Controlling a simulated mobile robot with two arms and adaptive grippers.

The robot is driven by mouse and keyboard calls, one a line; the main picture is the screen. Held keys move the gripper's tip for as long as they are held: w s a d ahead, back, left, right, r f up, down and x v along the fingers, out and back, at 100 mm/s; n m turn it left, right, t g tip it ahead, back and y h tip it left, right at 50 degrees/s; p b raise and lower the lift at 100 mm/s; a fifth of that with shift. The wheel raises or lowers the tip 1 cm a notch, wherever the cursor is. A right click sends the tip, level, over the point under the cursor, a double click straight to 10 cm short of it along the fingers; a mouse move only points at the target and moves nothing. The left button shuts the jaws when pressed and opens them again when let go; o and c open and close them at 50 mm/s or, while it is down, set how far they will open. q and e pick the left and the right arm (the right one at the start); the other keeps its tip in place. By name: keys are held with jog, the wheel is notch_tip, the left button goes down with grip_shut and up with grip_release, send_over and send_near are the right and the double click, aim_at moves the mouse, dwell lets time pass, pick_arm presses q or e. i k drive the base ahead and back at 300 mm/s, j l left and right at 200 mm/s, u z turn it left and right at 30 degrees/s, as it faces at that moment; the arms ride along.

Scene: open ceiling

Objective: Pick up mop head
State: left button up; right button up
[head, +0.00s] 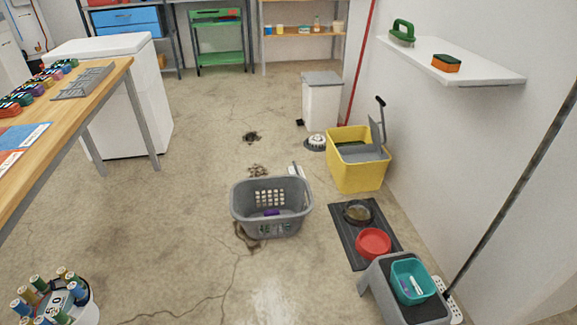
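I cannot tell for certain which thing is the mop head. A small round white and dark object (316,143) lies on the floor left of a yellow mop bucket (356,171) with a grey wringer and handle; it may be the mop head. A long dark pole (515,185) leans at the right wall. A white, perforated-looking piece (453,305) shows at its lower end, partly hidden by a grey step stool. Neither of my grippers is in view.
A grey laundry basket (271,222) stands mid-floor, with dark patches nearby. A black mat (349,236) holds a dark bowl and a red bowl (373,243). A grey stool (387,291) bears a teal bin (399,282). A wooden workbench (92,95) stands left. Floor between workbench and basket is mostly clear.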

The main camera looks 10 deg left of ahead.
aim_at(298, 174)
jog(key=i+j, duration=0.2)
jog(key=i, duration=0.25)
jog(key=i+j+u, duration=0.1)
jog(key=i, duration=0.35)
jog(key=k+l, duration=0.1)
jog(key=k, duration=0.55)
jog(key=k+l, duration=0.15)
jog(key=k, duration=0.55)
jog(key=k+l, duration=0.1)
jog(key=k, duration=0.55)
jog(key=i+j, duration=0.15)
jog(key=i, duration=0.5)
jog(key=i+j, duration=0.15)
jog(key=i, duration=0.5)
jog(key=i+j, duration=0.2)
jog(key=i, duration=0.5)
